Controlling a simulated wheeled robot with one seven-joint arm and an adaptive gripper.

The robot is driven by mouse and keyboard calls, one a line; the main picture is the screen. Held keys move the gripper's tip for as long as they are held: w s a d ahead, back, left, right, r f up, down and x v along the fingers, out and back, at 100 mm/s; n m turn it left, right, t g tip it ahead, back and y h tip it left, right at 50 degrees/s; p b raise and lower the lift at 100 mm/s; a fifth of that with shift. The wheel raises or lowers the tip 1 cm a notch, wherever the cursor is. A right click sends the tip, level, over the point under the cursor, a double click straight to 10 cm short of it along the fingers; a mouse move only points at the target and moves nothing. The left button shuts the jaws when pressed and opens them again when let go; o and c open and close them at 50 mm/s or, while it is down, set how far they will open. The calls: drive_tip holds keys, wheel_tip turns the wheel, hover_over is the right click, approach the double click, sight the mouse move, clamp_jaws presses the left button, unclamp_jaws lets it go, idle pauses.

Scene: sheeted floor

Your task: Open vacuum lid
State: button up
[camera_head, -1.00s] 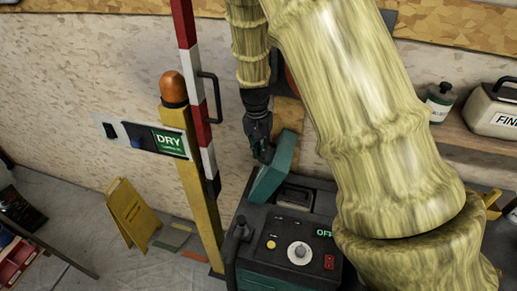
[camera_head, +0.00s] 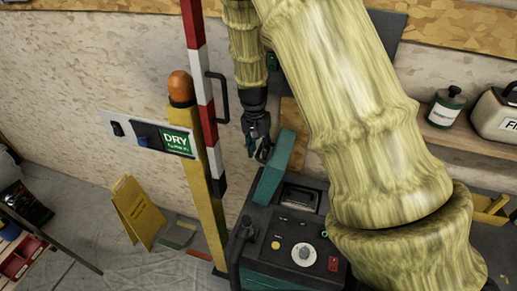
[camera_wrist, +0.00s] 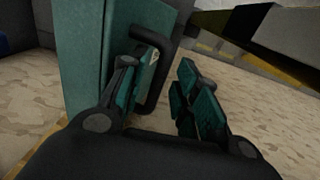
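The vacuum is a dark machine with a teal lower body (camera_head: 287,283) and a control panel (camera_head: 290,245) on top. Its teal lid (camera_head: 274,172) stands raised and steeply tilted at the back, with a dark opening (camera_head: 300,197) beside it. My gripper (camera_head: 262,152) is at the upper left side of the lid. In the wrist view, the lid (camera_wrist: 82,55) fills the left, and its black loop handle (camera_wrist: 164,75) lies beyond and partly between my fingers (camera_wrist: 160,85). The fingers are apart. Whether a finger touches the handle is unclear.
A yellow post with an orange lamp (camera_head: 181,86) and a red-white striped pole (camera_head: 203,95) stand close left of the vacuum. A yellow floor sign (camera_head: 138,212) is further left. A shelf with a bottle (camera_head: 446,106) is at right. My arm hides the vacuum's right side.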

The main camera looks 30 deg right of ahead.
drive_tip(key=shift+r, duration=0.1)
wheel_tip(320, 180, up, 12)
drive_tip(key=shift+w+a, duration=0.3)
drive_tip(key=shift+w, duration=0.05)
idle(0.4)
